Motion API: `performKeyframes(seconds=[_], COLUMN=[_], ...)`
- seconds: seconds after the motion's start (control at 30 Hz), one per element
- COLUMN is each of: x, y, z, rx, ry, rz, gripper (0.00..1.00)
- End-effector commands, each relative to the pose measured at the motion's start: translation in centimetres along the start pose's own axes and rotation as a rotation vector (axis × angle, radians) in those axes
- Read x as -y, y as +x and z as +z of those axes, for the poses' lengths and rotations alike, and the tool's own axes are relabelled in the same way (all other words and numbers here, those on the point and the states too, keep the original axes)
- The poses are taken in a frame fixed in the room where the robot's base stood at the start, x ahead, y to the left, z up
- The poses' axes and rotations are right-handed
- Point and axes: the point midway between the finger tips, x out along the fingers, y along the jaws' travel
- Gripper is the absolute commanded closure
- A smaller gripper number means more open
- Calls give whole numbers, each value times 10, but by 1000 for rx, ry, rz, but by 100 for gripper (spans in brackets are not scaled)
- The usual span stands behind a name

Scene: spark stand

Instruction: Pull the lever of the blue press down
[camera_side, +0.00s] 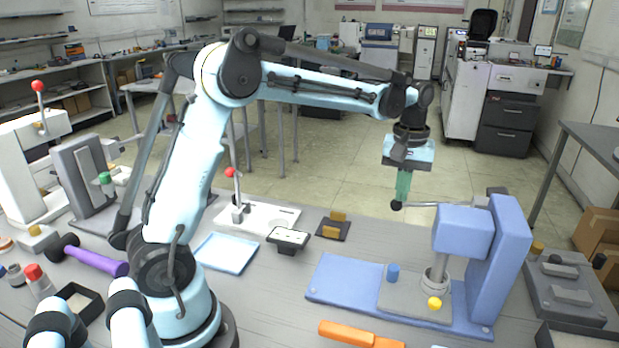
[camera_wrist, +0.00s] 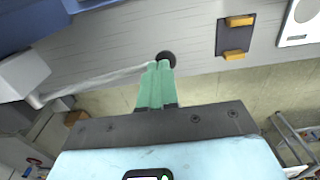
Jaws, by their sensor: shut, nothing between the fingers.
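The blue press (camera_side: 495,255) stands at the right of the bench in the side view, with a blue base plate. Its lever (camera_side: 420,205) is a thin grey rod that runs left from the press head, about level, and ends in a black ball knob (camera_side: 396,205). My gripper (camera_side: 402,198) has green fingers, points down and is shut and empty. Its tips are at the knob, touching or very close. In the wrist view the shut fingertips (camera_wrist: 159,66) overlap the near edge of the black knob (camera_wrist: 166,58), and the rod (camera_wrist: 95,85) runs left to the press.
On the press base are a blue cylinder (camera_side: 392,272), a grey ram and a yellow button (camera_side: 434,303). An orange-handled tool (camera_side: 355,335) lies in front. A dark plate with yellow blocks (camera_side: 333,227) lies to the left. A grey fixture (camera_side: 570,290) stands to the right.

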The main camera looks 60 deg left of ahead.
Motion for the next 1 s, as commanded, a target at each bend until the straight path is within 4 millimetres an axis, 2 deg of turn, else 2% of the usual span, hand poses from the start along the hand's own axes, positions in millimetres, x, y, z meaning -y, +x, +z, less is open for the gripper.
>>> performKeyframes(seconds=[1.0], x=[0], y=[-74], z=[0], rx=[0], ry=[0], rz=[0], gripper=[100])
